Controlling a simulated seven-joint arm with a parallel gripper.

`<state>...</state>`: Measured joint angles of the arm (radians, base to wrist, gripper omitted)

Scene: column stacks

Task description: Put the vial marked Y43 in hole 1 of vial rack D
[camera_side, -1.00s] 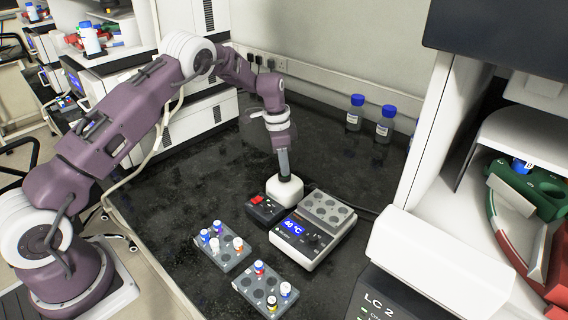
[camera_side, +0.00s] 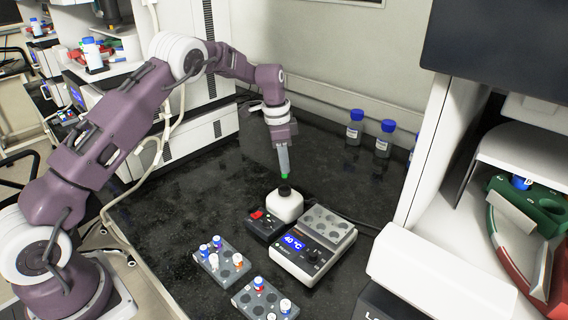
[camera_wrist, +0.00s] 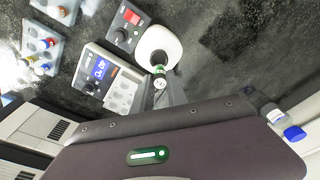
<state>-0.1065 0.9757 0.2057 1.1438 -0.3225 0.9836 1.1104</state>
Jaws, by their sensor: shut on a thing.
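My gripper (camera_side: 283,165) is shut on a small vial with a green end (camera_side: 284,176) and holds it just above the white head of the mixer. In the wrist view the held vial (camera_wrist: 160,76) shows a green part and a pale face with a dark mark too small to read. A second grey rack (camera_side: 246,300) stands nearer the camera, cut by the frame edge, with several vials. I cannot read which rack is D.
A mixer with a white head (camera_side: 285,207) and red switch stands below my gripper. Beside it is a heating block (camera_side: 304,256) showing 40 °C. Blue-capped bottles (camera_side: 355,128) stand at the back. The black bench left of the mixer is clear.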

